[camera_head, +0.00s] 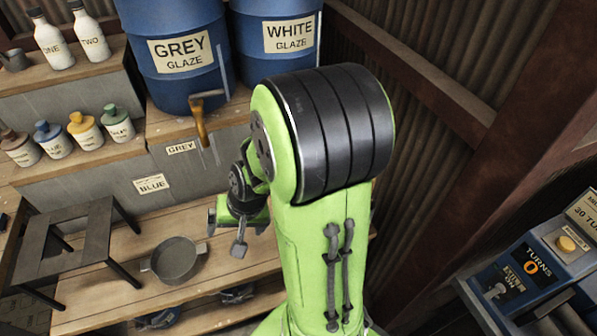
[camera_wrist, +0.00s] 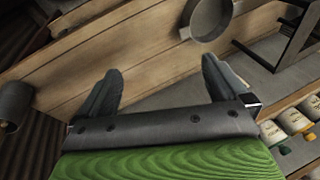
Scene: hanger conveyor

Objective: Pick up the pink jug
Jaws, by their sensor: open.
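No pink jug shows in either view; my arm hides part of the middle of the head view. My gripper (camera_wrist: 162,72) is open and empty in the wrist view, its two dark fingers spread wide over the wooden shelf boards. In the head view my gripper (camera_head: 239,240) is partly seen left of my green arm, above the wooden shelf and right of a grey pan (camera_head: 176,261). Nothing is between the fingers.
A dark stool (camera_head: 72,245) stands left of the pan. Labelled bottles (camera_head: 87,130) line a step behind. Blue glaze barrels (camera_head: 180,50) stand at the back, with a wooden-handled tap (camera_head: 201,122). A control panel (camera_head: 535,270) is at right.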

